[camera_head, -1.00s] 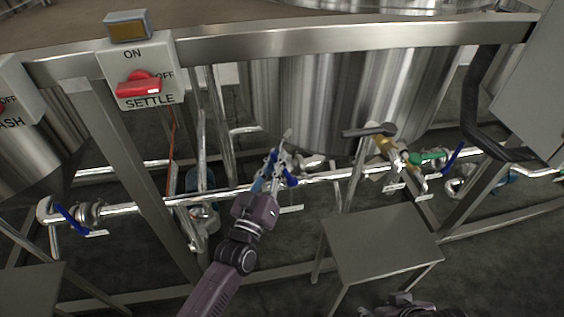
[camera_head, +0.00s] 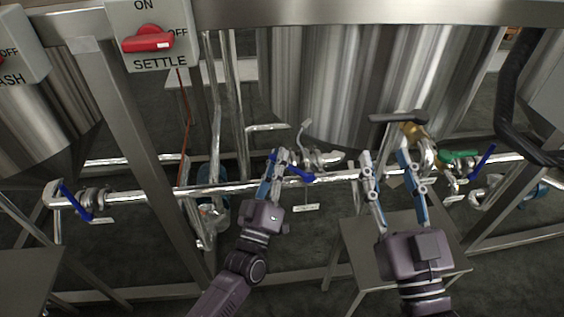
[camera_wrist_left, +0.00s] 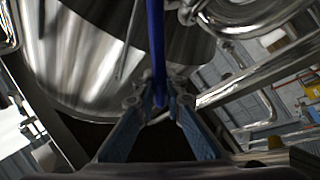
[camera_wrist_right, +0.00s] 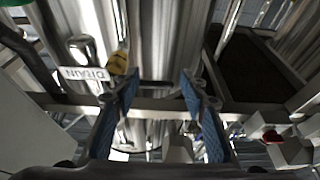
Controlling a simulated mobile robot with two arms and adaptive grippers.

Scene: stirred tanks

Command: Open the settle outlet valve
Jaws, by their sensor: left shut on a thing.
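A blue valve lever (camera_head: 302,177) sits on the horizontal steel pipe (camera_head: 335,177) below the middle tank. My left gripper (camera_head: 278,158) is shut on this lever; in the left wrist view the blue lever (camera_wrist_left: 155,45) passes between the two fingertips (camera_wrist_left: 155,102). The label below this valve (camera_head: 306,208) is too small to read. My right gripper (camera_head: 386,160) is open and empty, in front of the pipe and below a dark T-shaped handle (camera_head: 398,117). The right wrist view shows its fingers (camera_wrist_right: 158,80) apart.
A SETTLE switch box (camera_head: 150,40) with a red knob hangs at upper left. Another blue lever (camera_head: 75,203) is at the pipe's left end. A green handle (camera_head: 458,154) and blue lever (camera_head: 482,162) are at right. A small metal table (camera_head: 375,265) stands under my right gripper.

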